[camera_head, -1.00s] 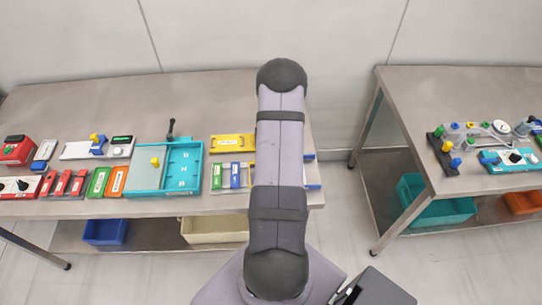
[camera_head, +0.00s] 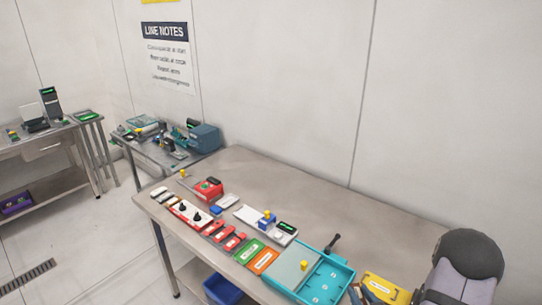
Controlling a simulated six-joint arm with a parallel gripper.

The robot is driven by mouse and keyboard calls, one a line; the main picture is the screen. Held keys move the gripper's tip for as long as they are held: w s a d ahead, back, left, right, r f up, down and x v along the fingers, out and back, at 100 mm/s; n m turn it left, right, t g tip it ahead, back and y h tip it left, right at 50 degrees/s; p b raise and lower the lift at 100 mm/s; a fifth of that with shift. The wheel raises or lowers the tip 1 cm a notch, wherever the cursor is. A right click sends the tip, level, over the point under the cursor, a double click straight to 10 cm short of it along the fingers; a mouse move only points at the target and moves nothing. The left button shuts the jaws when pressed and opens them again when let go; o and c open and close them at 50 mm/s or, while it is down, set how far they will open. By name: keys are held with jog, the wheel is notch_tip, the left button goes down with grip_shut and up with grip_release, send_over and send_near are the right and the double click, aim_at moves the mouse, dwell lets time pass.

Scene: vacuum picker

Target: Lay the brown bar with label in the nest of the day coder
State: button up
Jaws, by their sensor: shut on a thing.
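My gripper is outside the view; only part of my arm shows at the lower right edge. I see no brown bar with label that I can make out. I cannot tell for sure which device is the day coder. A white device with a blue block, yellow knob and green display (camera_head: 284,229) stands on the near table, and its long pale bed shows no bar that I can make out. A blue-grey machine (camera_head: 205,137) stands on the table behind, too small to read.
The near steel table (camera_head: 300,190) is bare along its back. Its front holds a red device (camera_head: 208,188), a white panel with black knobs (camera_head: 190,213), red blocks, a green block (camera_head: 249,251), an orange block (camera_head: 264,261), a turquoise tray (camera_head: 330,282) and a yellow piece (camera_head: 385,289).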

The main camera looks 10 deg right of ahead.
jog(key=s+a+f+n+g+y, duration=0.1)
jog(key=s+a+n+g+y, duration=0.1)
jog(key=a+n+y, duration=0.3)
jog(key=s+a+n+g+y+b, duration=0.1)
jog(key=s+a+n+g+y, duration=0.1)
jog(key=a+n+y, duration=0.4)
jog(key=shift+a+f+g+y+b, duration=0.45)
jog(key=shift+a+g, duration=0.45)
jog(key=shift+a, duration=1.85)
jog(key=shift+r, duration=0.15)
